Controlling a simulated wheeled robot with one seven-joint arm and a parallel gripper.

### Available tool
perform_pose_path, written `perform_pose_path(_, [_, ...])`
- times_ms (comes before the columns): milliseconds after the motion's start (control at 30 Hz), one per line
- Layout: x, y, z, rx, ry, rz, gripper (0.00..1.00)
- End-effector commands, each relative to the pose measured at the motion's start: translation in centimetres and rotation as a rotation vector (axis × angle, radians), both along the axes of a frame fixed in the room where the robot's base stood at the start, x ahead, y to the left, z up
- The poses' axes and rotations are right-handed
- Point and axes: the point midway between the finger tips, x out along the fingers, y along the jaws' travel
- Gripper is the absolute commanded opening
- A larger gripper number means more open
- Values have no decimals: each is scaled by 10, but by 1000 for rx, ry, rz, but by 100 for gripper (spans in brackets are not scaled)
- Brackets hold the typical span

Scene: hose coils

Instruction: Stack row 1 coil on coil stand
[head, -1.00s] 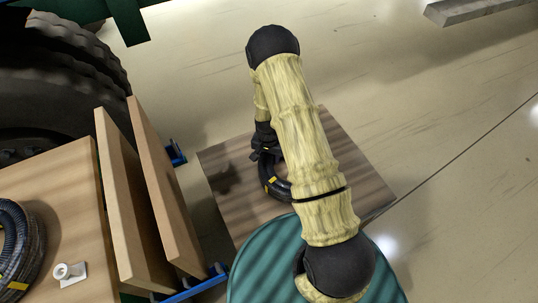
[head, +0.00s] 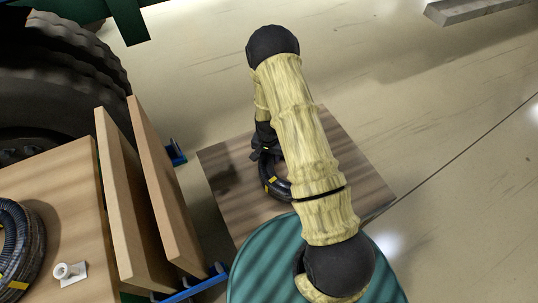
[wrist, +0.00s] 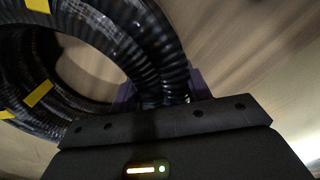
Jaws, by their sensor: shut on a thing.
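A black ribbed hose coil (head: 272,187) with yellow tape bands is at the wooden platform (head: 225,165), partly hidden behind my arm. My gripper (head: 262,154) is at the coil's upper left side in the head view. In the wrist view the coil (wrist: 120,35) fills the upper left, and my gripper (wrist: 165,98) is shut on its ribbed tube. I cannot tell whether the coil touches the platform. No separate coil stand can be made out with certainty.
Another black coil (head: 32,250) lies on a wooden surface (head: 75,215) at the left, by a small white fitting (head: 70,273). Two upright boards (head: 165,190) stand between. A large tyre (head: 60,75) is at the upper left. The floor (head: 420,110) at right is clear.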

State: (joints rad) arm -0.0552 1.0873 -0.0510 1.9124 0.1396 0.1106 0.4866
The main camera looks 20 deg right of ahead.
Motion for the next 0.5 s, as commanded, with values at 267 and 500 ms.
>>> perform_pose_path(267, [1,0,-1,-1,-1,0,0])
perform_pose_path(500, [1,0,-3,-1,-1,0,0])
